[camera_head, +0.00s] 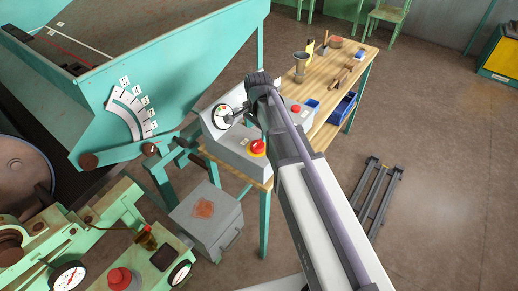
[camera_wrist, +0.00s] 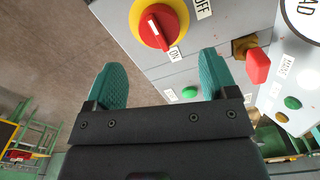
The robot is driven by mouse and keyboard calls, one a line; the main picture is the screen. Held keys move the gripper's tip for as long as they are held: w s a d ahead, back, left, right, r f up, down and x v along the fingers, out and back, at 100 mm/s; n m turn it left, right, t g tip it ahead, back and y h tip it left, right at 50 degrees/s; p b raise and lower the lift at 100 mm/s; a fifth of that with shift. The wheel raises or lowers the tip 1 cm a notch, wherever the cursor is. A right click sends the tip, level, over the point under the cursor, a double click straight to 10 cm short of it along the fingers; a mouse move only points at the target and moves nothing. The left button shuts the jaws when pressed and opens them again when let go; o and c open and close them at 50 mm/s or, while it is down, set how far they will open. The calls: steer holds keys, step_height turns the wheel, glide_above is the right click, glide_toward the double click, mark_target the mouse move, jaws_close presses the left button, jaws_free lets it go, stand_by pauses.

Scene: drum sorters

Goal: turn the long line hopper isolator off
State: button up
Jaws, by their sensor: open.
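A rotary isolator with a red knob on a yellow round plate (camera_wrist: 160,26) is at the top of the wrist view, on a grey panel, with ON and OFF labels beside it. The knob's pale pointer is toward ON. In the head view my arm hides the gripper's fingers.
A dial gauge (camera_head: 223,115) stands left of my arm. A teal hopper (camera_head: 190,75) fills the left. A wooden bench (camera_head: 325,82) with tools stands behind.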

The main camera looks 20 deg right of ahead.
mark_target(258, 142)
step_height(258, 142, down, 7)
steer(key=b, duration=0.5)
steer(key=shift+f, duration=0.1)
steer(key=c, duration=0.9)
